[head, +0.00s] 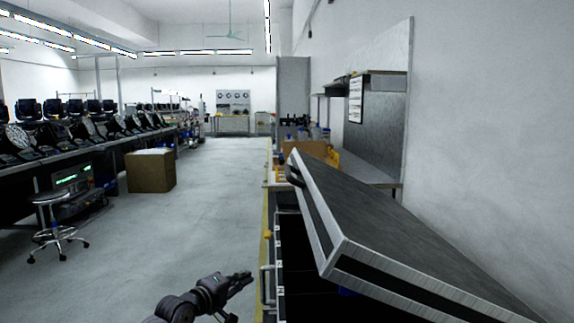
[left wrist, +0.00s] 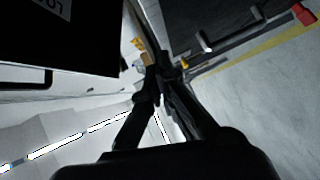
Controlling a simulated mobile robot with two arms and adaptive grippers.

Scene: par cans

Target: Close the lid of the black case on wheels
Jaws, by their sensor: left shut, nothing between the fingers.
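The black case has a black lid (head: 400,225) with silver metal edges, at the right of the head view. The lid is raised and tilted over the open case body (head: 297,255), whose dark inside shows below it. My left gripper (head: 247,279) is low in the head view, to the left of the case, apart from the lid. Its fingers (left wrist: 160,78) meet in the left wrist view, shut with nothing between them. A dark panel with white letters (left wrist: 45,35) fills the upper left of that view; I cannot tell which part it is. My right gripper is out of view.
A cardboard box (head: 150,171) and a wheeled stool (head: 55,228) stand at the left by a long bench of stage lights. A bench with a grey back panel (head: 378,125) is behind the case along the wall. The grey floor (head: 205,225) left of the case is clear.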

